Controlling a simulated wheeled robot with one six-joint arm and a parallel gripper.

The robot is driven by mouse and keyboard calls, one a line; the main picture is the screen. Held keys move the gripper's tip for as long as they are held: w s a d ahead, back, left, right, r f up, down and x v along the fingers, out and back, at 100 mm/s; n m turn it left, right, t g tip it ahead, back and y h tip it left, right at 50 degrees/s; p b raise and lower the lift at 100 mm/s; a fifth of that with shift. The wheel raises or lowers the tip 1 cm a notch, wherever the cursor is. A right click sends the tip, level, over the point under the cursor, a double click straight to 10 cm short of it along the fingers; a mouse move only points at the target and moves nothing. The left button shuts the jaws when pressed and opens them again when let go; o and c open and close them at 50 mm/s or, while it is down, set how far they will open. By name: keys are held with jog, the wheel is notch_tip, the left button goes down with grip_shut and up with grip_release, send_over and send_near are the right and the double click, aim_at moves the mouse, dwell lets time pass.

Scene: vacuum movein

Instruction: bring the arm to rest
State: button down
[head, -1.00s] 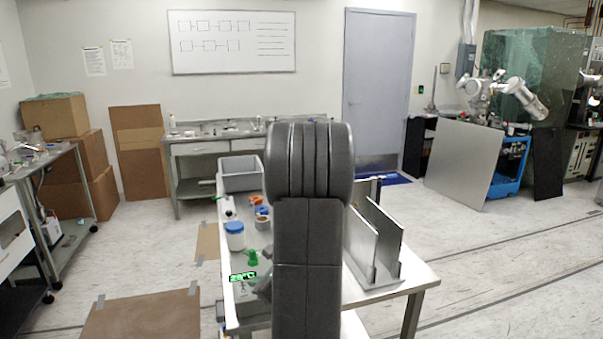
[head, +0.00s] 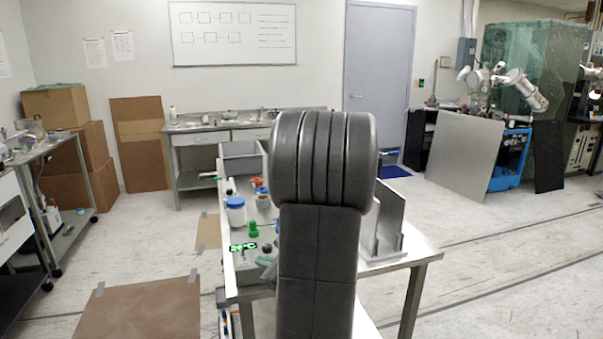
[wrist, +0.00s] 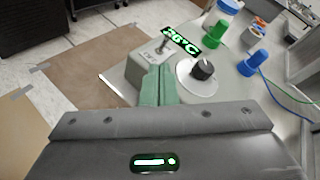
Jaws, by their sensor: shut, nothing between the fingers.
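My arm's dark grey link (head: 318,240) rises in the middle of the head view and hides part of the workbench. My gripper (wrist: 158,72) shows in the wrist view as two grey-green fingers pressed together, with nothing between them. It is over the bench, in front of a grey device (wrist: 150,65) with a green lit temperature display (wrist: 181,41). Whether the fingertips touch the device cannot be told. In the head view only a small part of the fingers shows beside the arm.
The bench (head: 425,252) holds a grey bin (head: 240,158), a blue-lidded jar (head: 236,211), a green object (head: 253,229) and upright metal plates (head: 390,215). A black knob (wrist: 202,69) and a blue object (wrist: 251,63) are close right of my fingers. Floor is clear at right.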

jog(key=shift+v, duration=1.4)
jog(key=shift+w+a, duration=0.1)
jog(key=shift+a, duration=0.05)
